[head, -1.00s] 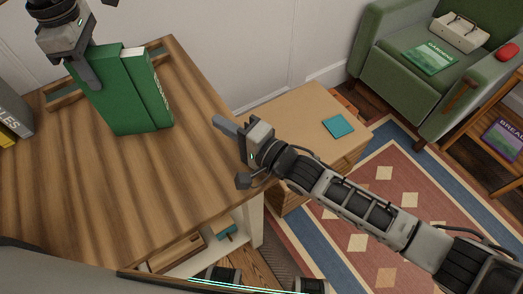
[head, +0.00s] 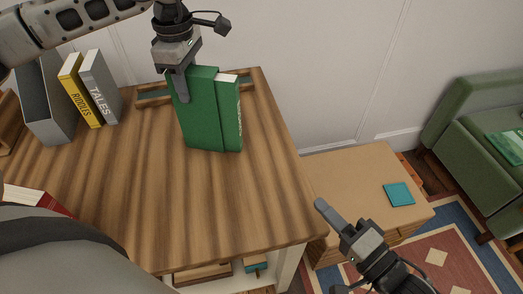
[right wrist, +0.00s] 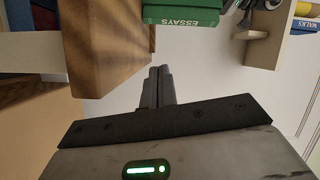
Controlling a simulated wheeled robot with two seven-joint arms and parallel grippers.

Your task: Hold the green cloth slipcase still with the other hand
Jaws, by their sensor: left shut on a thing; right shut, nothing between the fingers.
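The green cloth slipcase (head: 201,120) stands upright on the wooden table in the head view. A green book (head: 230,118) with white page edges sits partly in it and sticks out on the right. In the right wrist view, the book's spine (right wrist: 180,22) reads ESSAYS. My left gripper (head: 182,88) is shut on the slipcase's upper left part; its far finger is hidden. My right gripper (head: 322,207) is shut and empty by the table's right edge, apart from the slipcase and book. Its closed fingers (right wrist: 158,88) show in the right wrist view.
A wooden rack (head: 153,95) lies behind the slipcase. A grey holder (head: 45,105), a yellow book (head: 80,90) and a grey book (head: 101,88) stand at the left. A red book (head: 38,200) lies at the front left. A lower cabinet (head: 345,172) bears a teal square (head: 398,194).

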